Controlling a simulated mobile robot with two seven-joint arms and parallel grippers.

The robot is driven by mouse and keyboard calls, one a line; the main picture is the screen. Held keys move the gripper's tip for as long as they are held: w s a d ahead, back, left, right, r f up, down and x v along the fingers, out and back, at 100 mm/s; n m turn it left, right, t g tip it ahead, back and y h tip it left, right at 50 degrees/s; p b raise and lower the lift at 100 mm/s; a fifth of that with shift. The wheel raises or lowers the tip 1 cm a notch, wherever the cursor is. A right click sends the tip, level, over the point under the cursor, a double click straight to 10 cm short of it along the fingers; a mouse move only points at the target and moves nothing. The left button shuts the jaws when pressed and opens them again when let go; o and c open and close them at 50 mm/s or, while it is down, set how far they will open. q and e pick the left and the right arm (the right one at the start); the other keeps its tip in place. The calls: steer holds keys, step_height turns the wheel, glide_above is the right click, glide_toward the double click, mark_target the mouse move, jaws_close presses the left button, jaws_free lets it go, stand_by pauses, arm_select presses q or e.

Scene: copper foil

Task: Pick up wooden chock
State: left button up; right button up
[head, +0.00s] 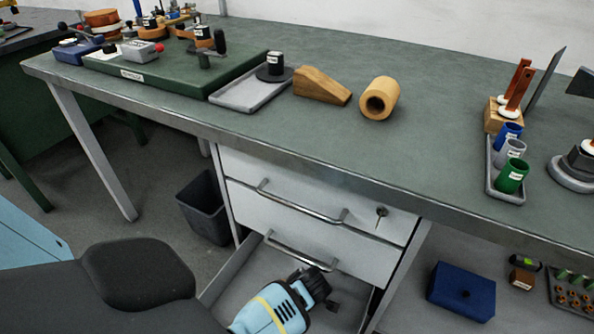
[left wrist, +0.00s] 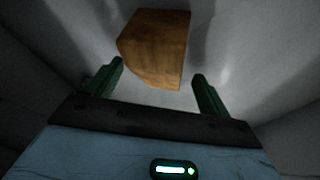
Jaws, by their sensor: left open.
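A brown wooden block (left wrist: 155,45) shows in the left wrist view, just ahead of my left gripper (left wrist: 158,70). Its lower edge reaches between the two dark green fingers, with gaps on both sides. The fingers are open and hold nothing. In the head view my left gripper (head: 318,286) is low over the open drawer (head: 238,290), and I cannot make out the block there. A wooden wedge (head: 322,87) lies on the bench top, well above this gripper in the picture. My right gripper is not in view.
Grey drawer walls close around my left gripper. On the bench are a wooden cylinder (head: 379,98), a grey tray (head: 240,98) and a green board (head: 150,80). A blue box (head: 461,290) stands at lower right.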

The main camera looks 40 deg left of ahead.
arm_select(q)
steer(key=shift+d, duration=0.1)
steer(key=c, duration=1.1)
steer(key=shift+c, duration=0.9)
steer(key=shift+r, duration=0.1)
